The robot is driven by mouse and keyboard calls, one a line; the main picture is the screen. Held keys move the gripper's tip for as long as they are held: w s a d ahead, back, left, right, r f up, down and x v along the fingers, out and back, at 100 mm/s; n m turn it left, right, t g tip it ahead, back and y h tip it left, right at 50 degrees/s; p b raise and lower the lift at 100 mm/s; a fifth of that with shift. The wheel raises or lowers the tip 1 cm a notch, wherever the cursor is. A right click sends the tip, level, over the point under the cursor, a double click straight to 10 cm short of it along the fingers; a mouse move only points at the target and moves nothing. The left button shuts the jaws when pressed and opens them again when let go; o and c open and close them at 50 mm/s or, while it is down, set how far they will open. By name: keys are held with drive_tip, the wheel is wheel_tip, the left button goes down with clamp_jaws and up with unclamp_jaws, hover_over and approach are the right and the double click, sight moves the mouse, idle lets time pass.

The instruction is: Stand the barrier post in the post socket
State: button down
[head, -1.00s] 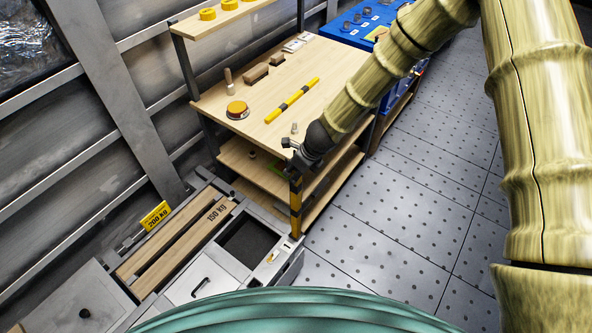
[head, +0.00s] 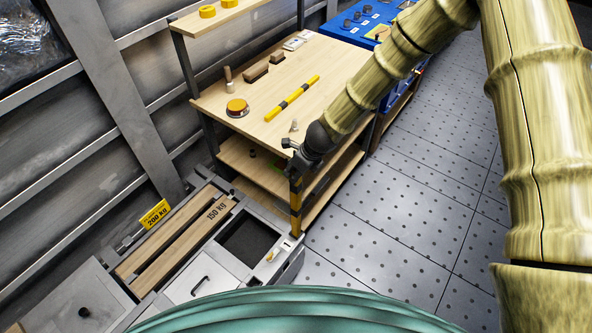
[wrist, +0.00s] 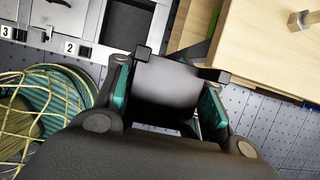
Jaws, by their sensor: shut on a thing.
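The barrier post (head: 296,212), striped yellow and black, hangs upright below my gripper (head: 297,158) in the head view. My gripper is shut on its upper part. The post's lower end shows in front of the right corner of the grey bench unit; whether it touches anything I cannot tell. In the wrist view a black block-like top (wrist: 172,92) sits between the fingers, and the post's lower part is hidden. I cannot make out the post socket clearly; it may be hidden behind the post or gripper.
A second striped bar (head: 292,98) lies on the wooden table (head: 258,62), beside an orange-topped round item (head: 237,108). The grey bench unit (head: 195,283) has a dark square recess (head: 248,240). Perforated floor (head: 400,220) on the right is clear.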

drive_tip(key=shift+f+b, duration=0.6)
drive_tip(key=shift+f, duration=0.9)
idle(2.6)
drive_tip(key=c, duration=0.8)
unclamp_jaws()
drive_tip(key=v, duration=1.2)
